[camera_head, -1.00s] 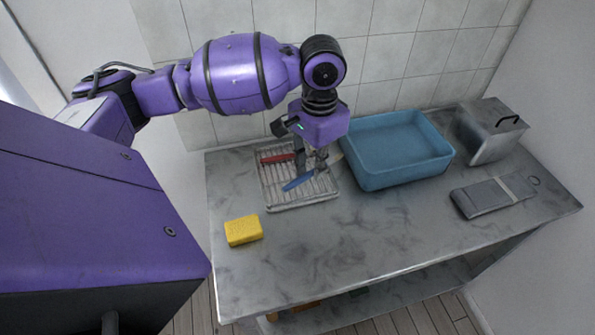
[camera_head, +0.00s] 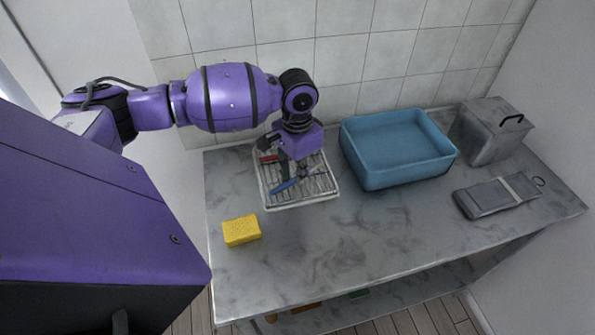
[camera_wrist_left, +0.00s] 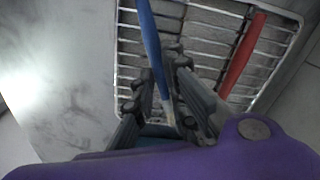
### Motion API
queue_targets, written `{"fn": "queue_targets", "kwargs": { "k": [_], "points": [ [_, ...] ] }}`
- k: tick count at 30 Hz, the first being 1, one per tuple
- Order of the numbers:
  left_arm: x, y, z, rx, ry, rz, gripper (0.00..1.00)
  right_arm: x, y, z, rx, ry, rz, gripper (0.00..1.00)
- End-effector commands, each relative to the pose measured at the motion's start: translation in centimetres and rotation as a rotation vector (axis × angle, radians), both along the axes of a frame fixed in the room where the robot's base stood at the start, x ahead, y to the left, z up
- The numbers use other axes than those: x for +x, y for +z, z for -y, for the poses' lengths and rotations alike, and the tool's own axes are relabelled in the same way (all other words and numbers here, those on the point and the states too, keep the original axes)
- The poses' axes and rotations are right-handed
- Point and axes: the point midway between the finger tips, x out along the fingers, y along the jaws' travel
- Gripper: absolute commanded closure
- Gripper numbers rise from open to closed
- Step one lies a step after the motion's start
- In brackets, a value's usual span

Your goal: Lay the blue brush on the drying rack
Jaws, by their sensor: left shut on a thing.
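The blue brush (camera_head: 283,187) is over the wire drying rack (camera_head: 300,206). Its handle points down and left in the head view, and a paler end shows to the right of the fingers. My left gripper (camera_head: 293,177) is shut on it. In the left wrist view the blue brush (camera_wrist_left: 151,40) runs between the fingers (camera_wrist_left: 163,72), with rack wires behind it. I cannot tell whether the brush touches the wires. My right gripper is not in view.
A red-handled item (camera_head: 268,158) lies on the rack's back left and shows in the wrist view (camera_wrist_left: 243,55). A blue basin (camera_head: 400,172) stands right of the rack. A yellow sponge (camera_head: 241,230) lies front left. A metal box (camera_head: 490,135) and grey cloth-like item (camera_head: 495,197) are farther right.

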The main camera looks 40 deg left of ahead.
Motion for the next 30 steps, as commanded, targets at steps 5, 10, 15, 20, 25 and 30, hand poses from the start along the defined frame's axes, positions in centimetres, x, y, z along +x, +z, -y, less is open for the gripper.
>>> {"fn": "queue_targets", "kwargs": {
  "k": [5, 10, 15, 20, 25, 30],
  "points": [
    [0.0, -0.2, 0.0, 0.000, 0.000, 0.000, 1.00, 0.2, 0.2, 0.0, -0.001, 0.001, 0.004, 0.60],
    [0.0, -0.3, 0.0, 0.000, 0.000, 0.000, 0.72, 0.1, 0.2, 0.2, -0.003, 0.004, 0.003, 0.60],
    [0.0, -0.3, 0.0, 0.000, 0.000, 0.000, 0.69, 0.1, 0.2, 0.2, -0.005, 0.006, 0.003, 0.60],
    [0.0, -0.2, 0.0, 0.001, 0.000, 0.000, 0.69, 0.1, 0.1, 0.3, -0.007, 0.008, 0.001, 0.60],
    [0.1, 1.4, -0.1, 0.002, 0.001, 0.003, 0.69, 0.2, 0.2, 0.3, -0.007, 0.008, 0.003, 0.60],
    [0.2, 5.1, 0.0, 0.001, 0.001, 0.007, 0.69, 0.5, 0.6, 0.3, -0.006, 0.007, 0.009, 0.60]
  ]
}}
